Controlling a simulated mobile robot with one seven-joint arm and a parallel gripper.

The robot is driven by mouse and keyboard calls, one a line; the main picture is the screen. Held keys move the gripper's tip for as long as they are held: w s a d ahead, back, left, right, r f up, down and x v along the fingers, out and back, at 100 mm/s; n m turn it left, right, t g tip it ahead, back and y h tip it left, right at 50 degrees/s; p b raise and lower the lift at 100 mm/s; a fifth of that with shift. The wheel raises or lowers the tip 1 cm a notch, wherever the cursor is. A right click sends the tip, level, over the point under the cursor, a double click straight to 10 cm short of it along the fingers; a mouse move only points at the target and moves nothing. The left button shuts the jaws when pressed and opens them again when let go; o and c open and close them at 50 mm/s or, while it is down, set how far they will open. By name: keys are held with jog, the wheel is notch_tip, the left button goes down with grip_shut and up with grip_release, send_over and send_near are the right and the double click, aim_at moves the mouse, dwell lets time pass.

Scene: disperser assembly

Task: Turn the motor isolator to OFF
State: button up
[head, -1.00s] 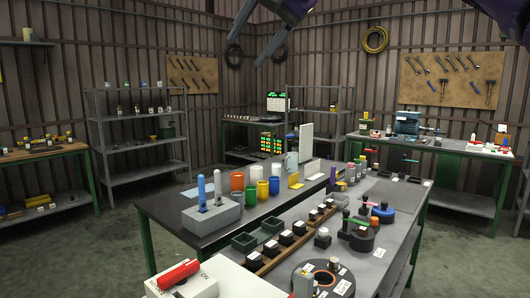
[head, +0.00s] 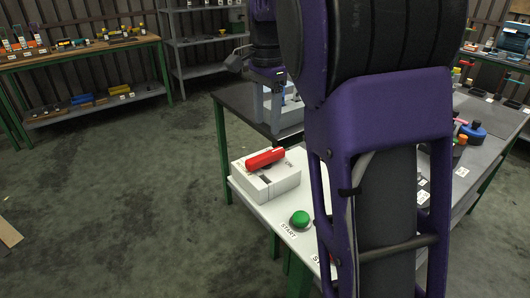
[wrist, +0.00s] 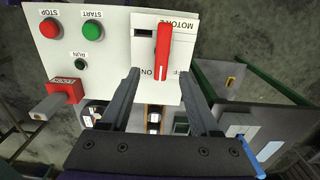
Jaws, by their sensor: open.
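The motor isolator is a white box (head: 268,184) with a red bar handle (head: 265,158) on top, at the left end of the white panel. In the wrist view the red handle (wrist: 163,48) lies lengthwise, its near end at the ON mark. Part of the OFF mark shows to its right. My gripper (head: 273,108) is open and empty, pointing down behind the box in the head view. In the wrist view its two fingers (wrist: 158,76) sit either side of the handle's near end in the picture. Contact cannot be told.
The panel also has a green START button (wrist: 93,29), a red STOP button (wrist: 50,28) and a small RUN lamp (wrist: 80,64). A red labelled block (wrist: 66,90) with a grey part is beside them. Floor left of the bench (head: 150,210) is clear.

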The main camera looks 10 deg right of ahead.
aim_at(266, 154)
jog(key=f+b, duration=0.1)
jog(key=f, duration=0.8)
jog(key=shift+w+a+f+b, duration=0.1)
jog(key=shift+w+f+b, duration=0.1)
jog(key=shift+f+b, duration=0.2)
jog(key=shift+c, duration=0.3)
jog(key=shift+r, duration=0.1)
grip_shut()
